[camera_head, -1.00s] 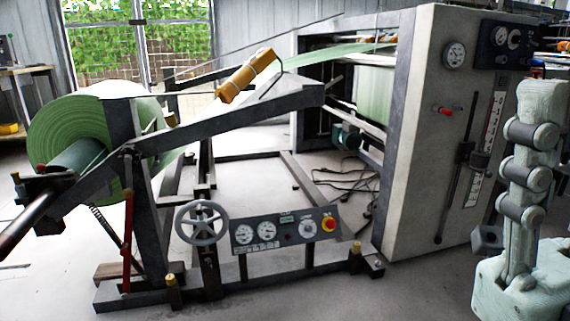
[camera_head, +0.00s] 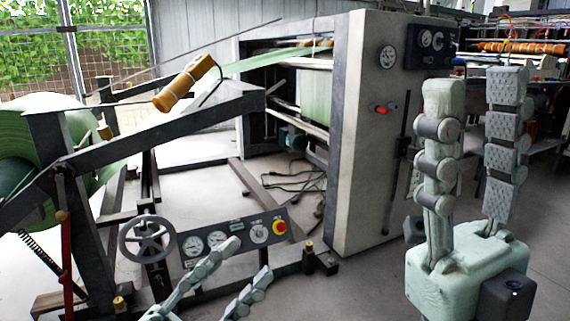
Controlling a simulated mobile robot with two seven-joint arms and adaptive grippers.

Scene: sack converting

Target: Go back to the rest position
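My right gripper (camera_head: 475,88) stands upright at the right of the head view. Its two pale, jointed fingers point up with a clear gap between them, and nothing is held. It shows in front of the grey machine cabinet and the floor to its right. My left gripper (camera_head: 249,258) shows at the bottom centre, below the control panel. Its two pale fingers slant up to the right, apart and empty. Its palm is cut off by the lower edge.
A sack-converting machine fills the left and middle: green roll (camera_head: 30,140), steel frame arm (camera_head: 165,132), handwheel (camera_head: 147,238), control panel (camera_head: 232,236) and tall cabinet (camera_head: 365,170). Cables (camera_head: 297,180) lie on the floor. Open floor shows at the right.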

